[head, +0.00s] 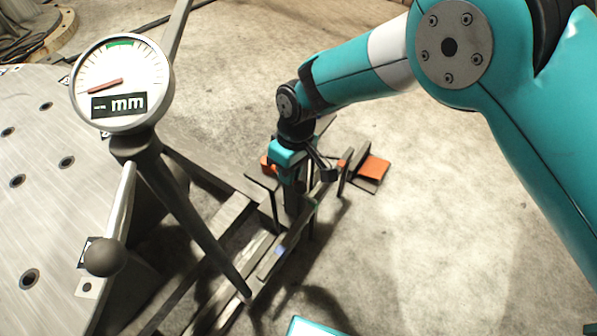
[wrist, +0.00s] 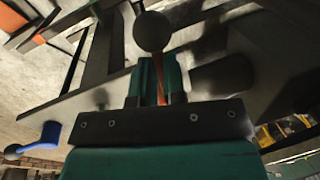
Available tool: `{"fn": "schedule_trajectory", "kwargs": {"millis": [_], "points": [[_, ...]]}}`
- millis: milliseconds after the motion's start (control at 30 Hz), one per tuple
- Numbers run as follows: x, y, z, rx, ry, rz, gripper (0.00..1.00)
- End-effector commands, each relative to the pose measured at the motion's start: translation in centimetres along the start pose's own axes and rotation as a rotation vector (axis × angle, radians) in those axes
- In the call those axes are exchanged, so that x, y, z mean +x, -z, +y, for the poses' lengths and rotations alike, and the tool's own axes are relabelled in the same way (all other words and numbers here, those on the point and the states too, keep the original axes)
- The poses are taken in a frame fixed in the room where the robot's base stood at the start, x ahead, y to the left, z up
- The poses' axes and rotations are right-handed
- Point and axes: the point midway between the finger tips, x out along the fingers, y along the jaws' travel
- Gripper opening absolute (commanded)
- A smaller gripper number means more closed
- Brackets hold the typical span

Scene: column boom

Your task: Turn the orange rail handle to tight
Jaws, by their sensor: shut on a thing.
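The orange rail handle shows as a small orange end (head: 268,166) beside my gripper (head: 288,178) in the head view; most of it is hidden by the gripper. In the wrist view a thin orange strip (wrist: 161,88) stands between the jaws, and my gripper (wrist: 158,72) is shut on it. A dark ball (wrist: 152,32) shows just beyond the fingertips. A round gauge (head: 121,83) marked mm stands at the left of the head view. Its red needle points left and slightly down, away from the green band at the top.
An orange plate (head: 375,168) lies right of the rails. A blue handle (wrist: 47,136) shows at the wrist view's left. Concrete floor is clear at right.

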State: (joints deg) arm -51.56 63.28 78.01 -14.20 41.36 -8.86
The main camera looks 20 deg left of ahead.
Motion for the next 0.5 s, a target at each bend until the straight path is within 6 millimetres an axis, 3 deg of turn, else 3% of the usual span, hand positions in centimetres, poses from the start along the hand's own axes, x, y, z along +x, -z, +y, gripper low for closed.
{"fn": "schedule_trajectory", "kwargs": {"millis": [500], "points": [[-0.02, 0.14, 0.52, -0.155, 0.006, -0.032, 0.00]]}}
